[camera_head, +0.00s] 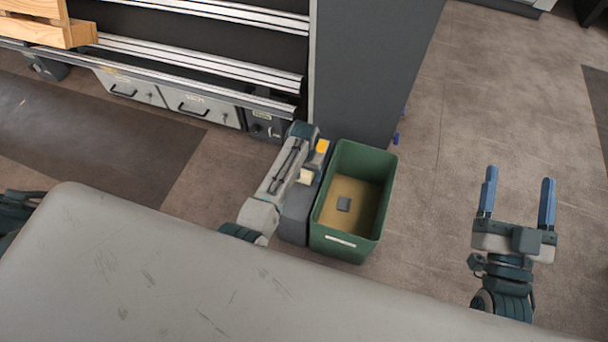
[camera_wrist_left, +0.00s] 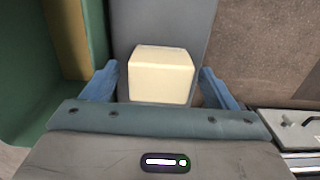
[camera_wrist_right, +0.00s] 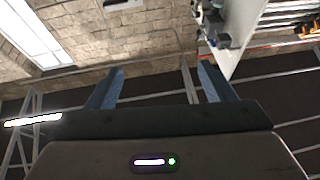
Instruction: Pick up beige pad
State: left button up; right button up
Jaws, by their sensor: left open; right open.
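The beige pad (camera_head: 306,176) is a small pale block on top of a narrow dark grey stand (camera_head: 295,215), left of the green bin. In the left wrist view, the beige pad (camera_wrist_left: 161,75) sits between the two blue fingers of my left gripper (camera_wrist_left: 158,69), with a gap visible on each side. That gripper is open. In the head view, its arm reaches past the stand's left side and its wrist hides the fingers. My right gripper (camera_head: 519,178) is open and empty at the right, away from the stand.
An orange pad (camera_head: 322,146) sits at the stand's far end. A grey cabinet panel (camera_head: 365,70) rises behind. The floor at right is clear.

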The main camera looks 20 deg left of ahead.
pick_arm(q)
jog(key=c, duration=1.1)
jog(key=shift+r, duration=0.1)
